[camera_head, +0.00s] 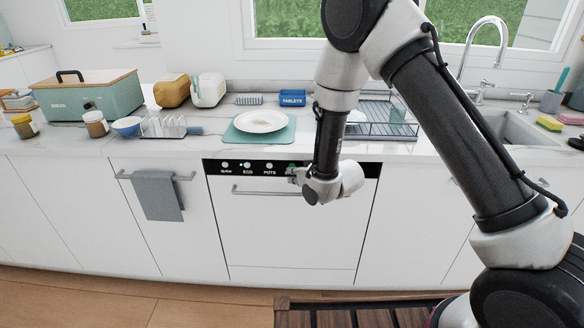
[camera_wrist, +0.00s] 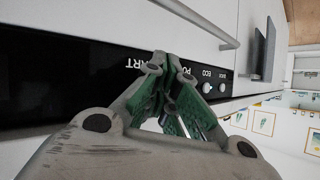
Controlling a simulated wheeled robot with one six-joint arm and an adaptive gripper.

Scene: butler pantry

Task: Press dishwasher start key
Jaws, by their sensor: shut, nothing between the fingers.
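The white dishwasher (camera_head: 290,235) stands under the counter with a black control panel (camera_head: 213,167) along its top. White round keys with labels reading QUICK, ECO (camera_head: 247,166) and POTS (camera_head: 269,167) show on it. My gripper (camera_head: 293,173) is at the panel just right of POTS and hides the start key in the head view. In the wrist view my gripper (camera_wrist: 162,60) is shut and empty, its green-padded fingertips together over the panel (camera_wrist: 60,80). The upside-down START label (camera_wrist: 135,63) is partly covered by them. I cannot tell whether the fingertips touch the key.
The dishwasher handle (camera_head: 262,192) runs below the panel; it also shows in the wrist view (camera_wrist: 200,22). A grey towel (camera_head: 158,195) hangs on a rail to the left. A plate (camera_head: 262,121) and a dish rack (camera_head: 385,117) stand on the counter above.

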